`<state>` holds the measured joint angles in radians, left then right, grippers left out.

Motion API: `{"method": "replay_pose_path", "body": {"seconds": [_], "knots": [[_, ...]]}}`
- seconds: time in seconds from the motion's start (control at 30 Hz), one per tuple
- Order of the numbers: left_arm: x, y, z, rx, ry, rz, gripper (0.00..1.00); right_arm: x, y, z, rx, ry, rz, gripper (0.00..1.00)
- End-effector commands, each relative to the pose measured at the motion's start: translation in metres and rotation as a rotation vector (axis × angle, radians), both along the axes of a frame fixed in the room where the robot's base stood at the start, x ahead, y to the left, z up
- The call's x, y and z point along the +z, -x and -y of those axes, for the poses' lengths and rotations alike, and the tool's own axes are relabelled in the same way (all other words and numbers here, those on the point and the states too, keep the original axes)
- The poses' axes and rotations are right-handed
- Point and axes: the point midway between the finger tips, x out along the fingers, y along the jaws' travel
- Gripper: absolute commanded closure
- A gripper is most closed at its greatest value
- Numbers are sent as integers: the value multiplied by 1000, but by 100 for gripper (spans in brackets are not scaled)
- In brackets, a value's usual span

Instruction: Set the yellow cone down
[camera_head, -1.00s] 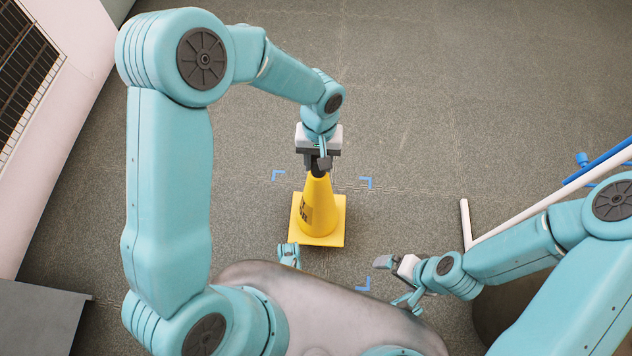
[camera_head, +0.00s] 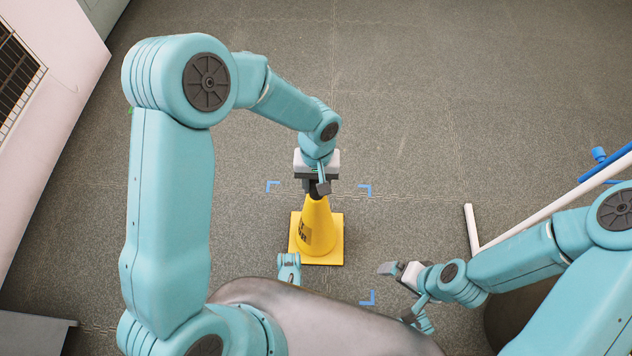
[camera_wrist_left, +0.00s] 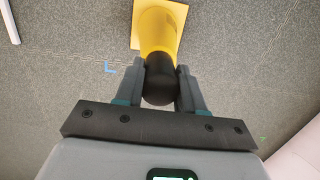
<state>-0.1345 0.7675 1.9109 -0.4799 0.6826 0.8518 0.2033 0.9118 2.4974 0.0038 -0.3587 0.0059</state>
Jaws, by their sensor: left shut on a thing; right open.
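The yellow cone (camera_head: 317,232) has a square yellow base and a black tip, with dark lettering on its side. In the head view it is below my left gripper (camera_head: 319,187), within the area of blue corner marks. In the left wrist view my left gripper (camera_wrist_left: 161,85) is shut on the black tip of the cone (camera_wrist_left: 160,30). I cannot tell whether the base touches the floor. My right gripper (camera_head: 387,268) is open and empty, to the right of the cone and apart from it.
Blue corner marks (camera_head: 365,190) lie on the grey floor around the cone. A white bar (camera_head: 471,230) and a blue pole (camera_head: 606,163) are at the right. A white wall or panel with a dark grille (camera_head: 14,75) is at the left. The floor beyond the cone is clear.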

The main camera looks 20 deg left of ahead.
Motion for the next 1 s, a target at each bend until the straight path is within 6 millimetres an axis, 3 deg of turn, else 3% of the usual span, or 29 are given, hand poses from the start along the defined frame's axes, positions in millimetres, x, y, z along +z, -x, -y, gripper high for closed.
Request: {"method": "replay_pose_path", "body": {"seconds": [0.03, 0.07, 0.13, 0.4, 0.53, 1.0], "knots": [[-2, -1, 0, 0, 0, 2, 100, -2, -1, 0, 0, 1, 3, 0], [-2, 0, 0, 0, 0, 0, 58, -2, -1, 0, 0, 1, 4, 0], [-2, 0, 0, 0, 0, 0, 36, -2, -1, 0, 0, 1, 4, 0], [-1, -1, -1, 0, 0, 0, 36, -1, -1, 0, 0, 1, 3, 0], [9, -2, -1, 0, 0, 2, 36, 6, 2, -1, 3, -1, -4, 0], [107, -13, -4, 0, 0, 2, 36, 41, 10, -8, 32, -7, -20, 0]]}}
